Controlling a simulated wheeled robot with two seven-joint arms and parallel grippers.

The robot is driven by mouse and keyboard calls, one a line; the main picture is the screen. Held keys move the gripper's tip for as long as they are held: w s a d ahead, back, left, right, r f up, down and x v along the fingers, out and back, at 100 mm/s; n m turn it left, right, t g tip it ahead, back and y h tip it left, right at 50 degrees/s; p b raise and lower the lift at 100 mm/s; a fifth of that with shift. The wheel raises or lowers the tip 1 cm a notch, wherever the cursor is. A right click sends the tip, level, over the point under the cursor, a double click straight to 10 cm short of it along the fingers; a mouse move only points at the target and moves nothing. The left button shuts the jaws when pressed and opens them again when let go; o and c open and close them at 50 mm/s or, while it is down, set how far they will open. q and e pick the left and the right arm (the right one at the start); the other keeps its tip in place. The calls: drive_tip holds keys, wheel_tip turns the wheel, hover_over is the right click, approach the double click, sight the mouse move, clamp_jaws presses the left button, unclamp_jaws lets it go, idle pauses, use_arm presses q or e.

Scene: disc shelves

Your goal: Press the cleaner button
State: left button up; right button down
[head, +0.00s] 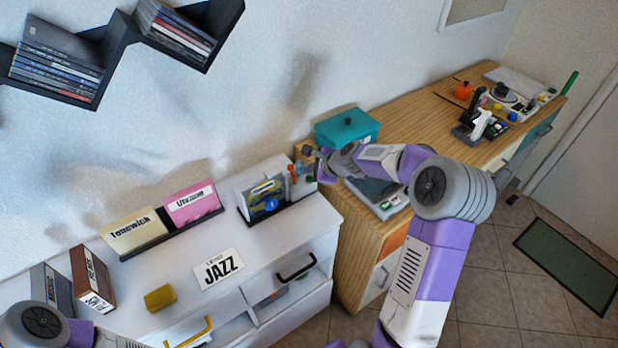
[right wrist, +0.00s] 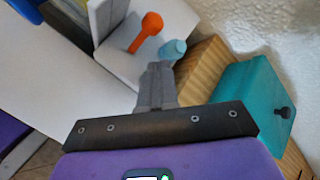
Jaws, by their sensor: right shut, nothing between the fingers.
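The disc cleaner (head: 282,205) stands at the right end of the white cabinet, with a disc case in front of its upright panel. A red-orange knob (head: 292,174) and a small blue knob (head: 299,168) stick up beside it. In the right wrist view the orange knob (right wrist: 146,30) and the blue knob (right wrist: 172,50) show just past my fingertips; I cannot tell which is the button. My right gripper (head: 308,153) is shut and empty, close to the blue knob. Its fingers (right wrist: 158,70) point at the blue knob; contact is unclear. My left gripper is out of view.
A teal box (head: 347,128) stands behind my right wrist on the wooden desk (head: 400,110). Label stands (head: 132,230), a yellow block (head: 160,297) and a JAZZ card (head: 219,268) lie on the cabinet. Disc shelves (head: 115,45) hang above on the wall.

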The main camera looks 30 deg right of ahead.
drive_tip(key=shift+f, duration=0.15)
drive_tip(key=shift+f+b, duration=0.3)
drive_tip(key=shift+b, duration=0.15)
drive_tip(key=shift+f+b, duration=0.4)
drive_tip(key=shift+f, duration=0.05)
idle(0.6)
idle(0.4)
drive_tip(key=shift+r+p, duration=0.75)
drive_tip(key=shift+r, duration=0.15)
wheel_tip(320, 180, up, 5)
drive_tip(key=p, duration=0.4)
drive_tip(key=shift+p, duration=0.3)
